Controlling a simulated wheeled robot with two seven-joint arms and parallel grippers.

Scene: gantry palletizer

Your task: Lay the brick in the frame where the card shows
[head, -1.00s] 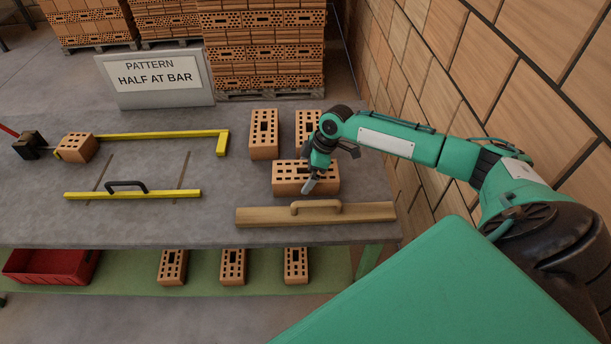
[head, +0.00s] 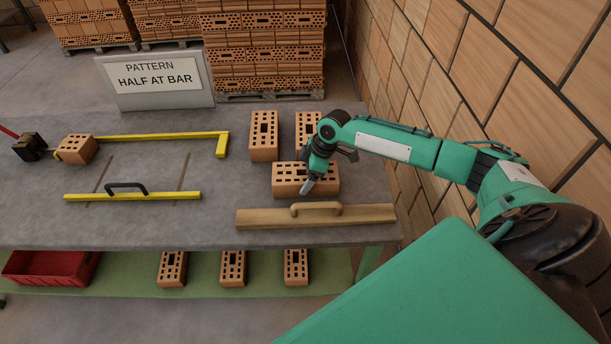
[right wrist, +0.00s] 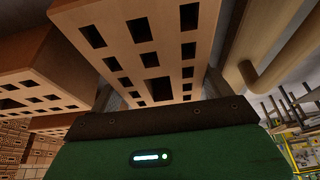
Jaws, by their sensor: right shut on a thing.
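My right gripper (head: 312,180) is shut on the front brick (head: 290,182), an orange brick with dark holes, lying flat and lengthwise at the right of the bench. In the right wrist view the brick (right wrist: 160,75) fills the middle just beyond the gripper's body. I cannot tell whether it is clear of the bench. The frame is a back yellow bar (head: 160,136) with a short turned end at right, and a front yellow bar (head: 150,196) with a black handle. A half brick (head: 78,149) stands at the back bar's left end. The card (head: 157,78) reads "PATTERN HALF AT BAR". My left gripper is not in view.
A wooden float (head: 360,214) with a handle lies in front. A black block (head: 29,147) is left of the half brick. The frame's middle is clear.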

